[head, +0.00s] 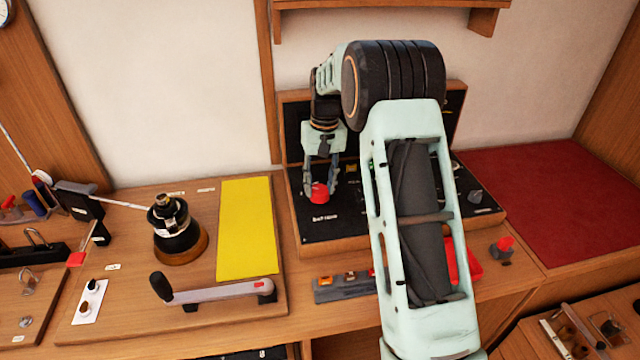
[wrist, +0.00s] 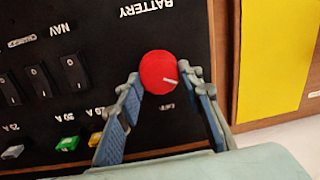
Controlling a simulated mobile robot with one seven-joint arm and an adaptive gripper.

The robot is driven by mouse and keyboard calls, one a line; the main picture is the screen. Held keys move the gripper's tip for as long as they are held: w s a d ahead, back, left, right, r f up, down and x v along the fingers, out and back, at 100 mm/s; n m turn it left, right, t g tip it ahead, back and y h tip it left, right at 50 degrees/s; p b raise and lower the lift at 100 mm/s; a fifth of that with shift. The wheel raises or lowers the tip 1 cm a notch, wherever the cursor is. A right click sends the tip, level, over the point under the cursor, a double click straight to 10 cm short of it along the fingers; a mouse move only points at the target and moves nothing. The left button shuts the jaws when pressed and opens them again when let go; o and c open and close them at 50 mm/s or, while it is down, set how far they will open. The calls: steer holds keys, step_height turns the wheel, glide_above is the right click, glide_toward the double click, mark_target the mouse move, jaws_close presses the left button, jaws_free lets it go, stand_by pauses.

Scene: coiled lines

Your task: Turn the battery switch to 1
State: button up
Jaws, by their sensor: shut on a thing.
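The battery switch is a round red knob (head: 319,193) low on the left of the black panel, above upside-right "BATTERY" lettering. In the wrist view the red knob (wrist: 157,72) has a short white mark pointing right and slightly down. The lettering is upside down there, with a small label below the knob that is hard to read. My gripper (head: 320,187) reaches down to the knob from above. In the wrist view my gripper (wrist: 164,80) has a fingertip on each side of the knob, shut on it.
Rocker switches (wrist: 39,82) and coloured fuses (wrist: 67,143) sit beside the knob on the panel. A yellow sheet (head: 247,229), a winch (head: 175,230) and a crank handle (head: 215,291) are at left. The red mat (head: 545,200) at right is clear.

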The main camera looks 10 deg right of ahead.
mark_target(323, 188)
stand_by(0.4)
steer(key=o, duration=1.2)
steer(key=shift+c, duration=0.2)
steer(key=shift+r, duration=0.15)
step_height(323, 188, up, 12)
steer(key=shift+d, duration=0.4)
